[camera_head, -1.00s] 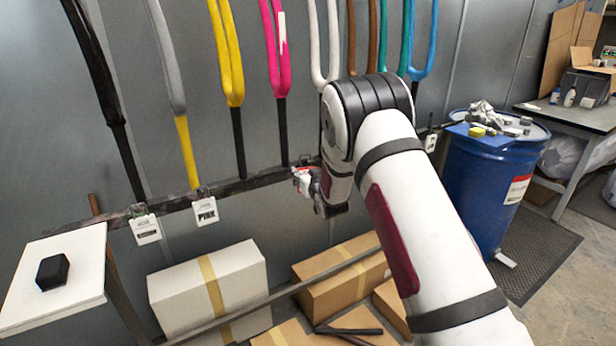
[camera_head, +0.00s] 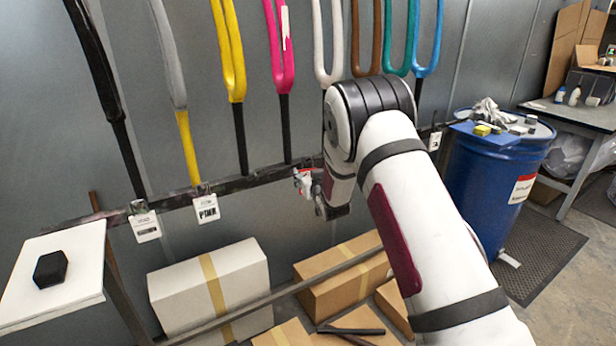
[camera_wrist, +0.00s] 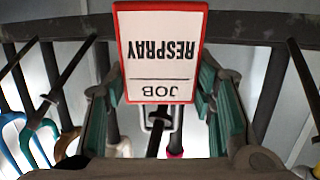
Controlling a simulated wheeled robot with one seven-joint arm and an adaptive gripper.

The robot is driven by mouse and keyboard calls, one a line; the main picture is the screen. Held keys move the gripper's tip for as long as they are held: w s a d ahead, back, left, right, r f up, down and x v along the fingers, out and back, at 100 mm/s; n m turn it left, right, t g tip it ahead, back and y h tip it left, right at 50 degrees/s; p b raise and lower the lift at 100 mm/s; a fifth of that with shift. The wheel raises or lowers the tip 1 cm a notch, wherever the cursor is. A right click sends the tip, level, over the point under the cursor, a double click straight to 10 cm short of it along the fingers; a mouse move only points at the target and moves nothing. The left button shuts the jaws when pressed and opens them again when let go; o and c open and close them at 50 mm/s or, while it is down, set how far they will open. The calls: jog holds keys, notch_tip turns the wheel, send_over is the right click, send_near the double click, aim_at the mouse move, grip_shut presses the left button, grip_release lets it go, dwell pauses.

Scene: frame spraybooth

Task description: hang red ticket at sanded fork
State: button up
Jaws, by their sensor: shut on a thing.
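The red ticket is a white card with a red border, reading "JOB RESPRAY" upside down in the wrist view (camera_wrist: 162,50). My gripper (camera_wrist: 160,108) is shut on it, with a teal-padded finger on each side. In the head view the ticket (camera_head: 303,181) shows small at my gripper, in front of the dark rail (camera_head: 240,184), below and right of the pink fork (camera_head: 280,60). Whether it touches the rail is unclear. A grey fork with a yellow lower part (camera_head: 167,60) stands left of the yellow fork (camera_head: 229,60); sanding is not clearly visible.
White tickets hang on the rail at the left (camera_head: 145,226), beside it (camera_head: 206,209) and at the right (camera_head: 434,141). A black fork (camera_head: 95,65) stands far left. Boxes (camera_head: 210,290) lie below the rail. A white table (camera_head: 75,285) and a blue drum (camera_head: 485,185) flank it.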

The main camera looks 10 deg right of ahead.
jog(key=o, duration=1.1)
jog(key=shift+s, duration=0.1)
jog(key=a+v, duration=0.1)
jog(key=v, duration=1.1)
jog(key=s+d+r+m+g+h, duration=0.15)
jog(key=s+r+g, duration=0.35)
jog(key=s+r, duration=0.9)
jog(key=s+r+g, duration=0.1)
jog(key=s, duration=0.9)
jog(key=s+r+g, duration=0.1)
jog(key=s+g, duration=0.1)
jog(key=s, duration=0.8)
jog(key=s+r+n+g, duration=0.1)
jog(key=s+g, duration=0.1)
jog(key=s, duration=0.8)
jog(key=shift+a+y, duration=0.1)
jog(key=shift+y, duration=0.25)
